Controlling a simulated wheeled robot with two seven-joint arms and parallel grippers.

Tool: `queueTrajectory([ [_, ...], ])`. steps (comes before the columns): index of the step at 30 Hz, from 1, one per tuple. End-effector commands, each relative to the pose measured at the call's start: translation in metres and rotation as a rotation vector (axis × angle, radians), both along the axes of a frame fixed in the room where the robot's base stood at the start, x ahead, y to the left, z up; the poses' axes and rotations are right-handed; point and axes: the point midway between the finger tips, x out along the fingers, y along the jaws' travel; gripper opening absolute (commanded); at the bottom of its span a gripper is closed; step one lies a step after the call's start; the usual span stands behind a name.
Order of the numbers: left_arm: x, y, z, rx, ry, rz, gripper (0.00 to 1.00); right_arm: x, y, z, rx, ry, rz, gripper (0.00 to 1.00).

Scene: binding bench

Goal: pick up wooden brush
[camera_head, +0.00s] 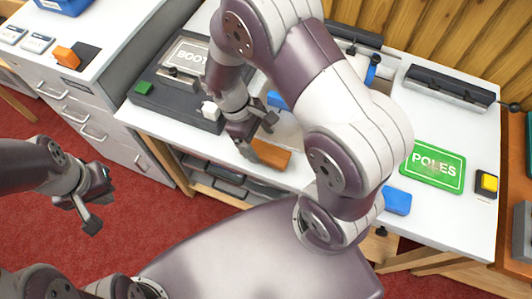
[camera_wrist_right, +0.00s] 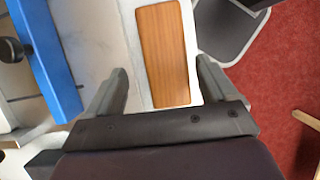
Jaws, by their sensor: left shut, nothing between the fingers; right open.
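The wooden brush, a flat brown wooden block (camera_head: 271,156), lies at the front edge of the white bench (camera_head: 150,125). In the right wrist view the brush (camera_wrist_right: 166,48) lies lengthwise ahead, its near end between the lines of the two fingers. My right gripper (camera_head: 259,137) is open at the brush, with one finger partly hiding its left end in the head view. The right wrist view shows both fingers (camera_wrist_right: 162,76) apart, with no clear contact on the brush. My left gripper (camera_head: 91,222) is shut and empty over the red floor, away from the bench.
A blue bar (camera_wrist_right: 48,55) lies left of the brush in the right wrist view. A green POLES sign (camera_head: 433,167), a blue block (camera_head: 397,201) and a yellow button (camera_head: 489,182) are on the right. My right arm hides the bench middle.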

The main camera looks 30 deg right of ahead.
Motion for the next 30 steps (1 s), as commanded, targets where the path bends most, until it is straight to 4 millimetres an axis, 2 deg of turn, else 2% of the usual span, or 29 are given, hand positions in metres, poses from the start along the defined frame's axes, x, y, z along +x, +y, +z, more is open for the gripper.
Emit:
queueTrajectory([
  [4,0.000,0.000,0.001,0.000,0.000,0.000,0.00,-0.016,-0.004,-0.024,-0.001,0.005,0.000,0.85],
  [8,0.000,0.000,-0.001,0.000,0.000,0.000,0.00,-0.019,-0.008,-0.039,0.000,0.000,0.001,0.85],
  [22,0.000,0.000,0.000,0.000,0.000,0.000,0.00,-0.020,-0.008,-0.042,0.000,0.000,0.000,0.85],
  [27,0.000,0.000,0.000,0.000,0.000,0.000,0.00,-0.020,-0.008,-0.042,0.001,-0.001,0.000,0.30],
  [29,0.000,0.000,0.000,0.000,0.000,0.000,0.00,-0.020,-0.008,-0.042,0.001,-0.001,0.000,0.26],
  [30,0.000,0.000,0.000,0.000,0.000,0.000,0.00,-0.020,-0.008,-0.042,0.001,-0.001,0.000,0.20],
])
